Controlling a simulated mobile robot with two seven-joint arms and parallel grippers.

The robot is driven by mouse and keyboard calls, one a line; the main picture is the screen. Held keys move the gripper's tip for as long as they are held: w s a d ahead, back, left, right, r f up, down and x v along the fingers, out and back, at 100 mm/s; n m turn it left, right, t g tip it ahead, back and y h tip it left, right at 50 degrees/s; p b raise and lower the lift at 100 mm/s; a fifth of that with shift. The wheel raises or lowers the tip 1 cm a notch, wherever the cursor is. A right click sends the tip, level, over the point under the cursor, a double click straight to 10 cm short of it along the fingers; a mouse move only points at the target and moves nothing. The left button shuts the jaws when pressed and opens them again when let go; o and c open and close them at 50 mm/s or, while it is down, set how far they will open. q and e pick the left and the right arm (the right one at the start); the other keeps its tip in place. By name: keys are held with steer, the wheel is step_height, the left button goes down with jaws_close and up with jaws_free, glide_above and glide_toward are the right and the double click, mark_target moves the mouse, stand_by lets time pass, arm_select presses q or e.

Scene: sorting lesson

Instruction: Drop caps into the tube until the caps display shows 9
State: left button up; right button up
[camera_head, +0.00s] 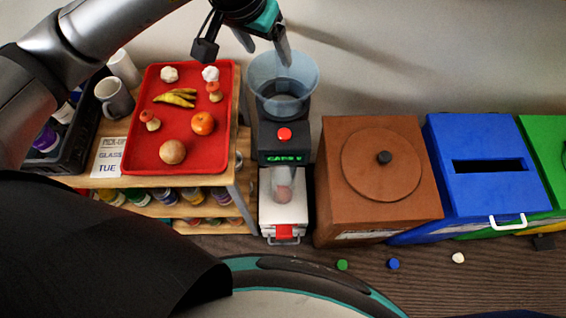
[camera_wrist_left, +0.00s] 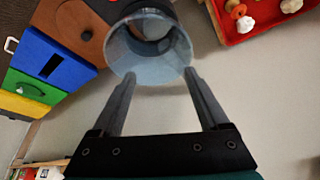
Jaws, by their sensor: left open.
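A clear, wide-mouthed funnel (camera_head: 262,72) tops a dark machine with a red button (camera_head: 284,134). Its green display (camera_head: 283,157) reads "CAPS" and a character I cannot make out surely. Below it a clear tube (camera_head: 280,178) stands over a white base, with something round and pinkish at its lower end. My left gripper (camera_head: 264,48) is open and empty above the funnel; the funnel's mouth also shows beyond the fingertips in the left wrist view (camera_wrist_left: 122,52). Small green (camera_head: 342,265), blue (camera_head: 393,263) and white (camera_head: 458,257) round pieces lie on the floor. My right gripper is not visible.
A red tray (camera_head: 188,117) with mushrooms, bananas and other produce sits on a shelf left of the machine, near a grey mug (camera_head: 113,97). A brown box (camera_head: 350,192) and a blue bin (camera_head: 470,150) stand to the right, then green and yellow bins.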

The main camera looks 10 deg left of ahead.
arm_select(q)
steer(key=v, duration=1.1)
